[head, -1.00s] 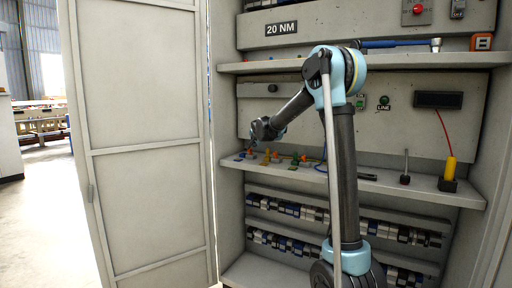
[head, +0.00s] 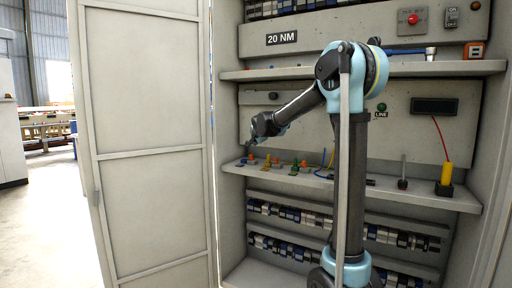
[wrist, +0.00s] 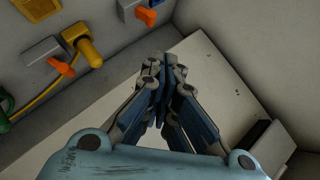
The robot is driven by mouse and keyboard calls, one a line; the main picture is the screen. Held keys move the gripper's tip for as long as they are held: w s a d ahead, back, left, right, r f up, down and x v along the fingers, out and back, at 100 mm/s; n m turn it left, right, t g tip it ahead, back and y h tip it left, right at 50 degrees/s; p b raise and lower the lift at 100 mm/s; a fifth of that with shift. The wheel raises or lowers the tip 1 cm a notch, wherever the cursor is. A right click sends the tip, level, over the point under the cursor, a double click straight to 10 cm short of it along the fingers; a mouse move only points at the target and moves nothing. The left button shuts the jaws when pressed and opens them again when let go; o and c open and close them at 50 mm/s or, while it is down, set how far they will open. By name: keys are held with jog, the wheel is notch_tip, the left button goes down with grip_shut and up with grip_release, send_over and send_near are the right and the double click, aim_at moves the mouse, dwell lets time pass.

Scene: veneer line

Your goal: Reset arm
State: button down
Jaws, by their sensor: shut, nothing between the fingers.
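My gripper (wrist: 165,85) is shut with nothing between its fingers in the wrist view. In the head view my gripper (head: 247,146) is at the left end of the cabinet's middle shelf, just above small coloured connectors. In the wrist view a yellow plug (wrist: 88,50) with a yellow cable and an orange lever (wrist: 60,68) lie to the left of the fingers, apart from them. My arm reaches up from the lower right and bends left into the cabinet. The fingertips are small and partly dark in the head view.
The middle shelf (head: 425,193) also holds a yellow-handled tool (head: 446,174) on a red lead and a small upright driver (head: 402,170). A blue-handled wrench (head: 405,51) lies on the upper shelf (head: 300,73). The open cabinet door (head: 148,120) stands at left; open floor (head: 50,220) lies beyond it.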

jog(key=shift+d, duration=0.25)
jog(key=s+d+f+n+g+h, duration=0.1)
jog(key=s+d+f+g, duration=0.15)
jog(key=s+d, duration=0.5)
jog(key=s+d+f+n+g+h, duration=0.15)
jog(key=s+d+f, duration=0.25)
jog(key=s, duration=0.6)
jog(key=s+d+f+n+g, duration=0.15)
jog(key=s+d+f, duration=0.3)
jog(key=s, duration=0.45)
jog(key=s+d+f+n+g, duration=0.1)
jog(key=s+d+f+n, duration=0.1)
jog(key=s+f, duration=0.4)
jog(key=s+d+f+n+g, duration=0.2)
jog(key=s+f, duration=0.3)
jog(key=s, duration=0.8)
jog(key=s+d+f+n+g, duration=0.1)
jog(key=s+d+f+n, duration=0.1)
jog(key=s+f, duration=0.4)
jog(key=s, duration=0.4)
jog(key=shift+s+d+f, duration=0.15)
jog(key=shift+s+f, duration=0.05)
jog(key=shift+f, duration=0.15)
jog(key=shift+g+y, duration=0.25)
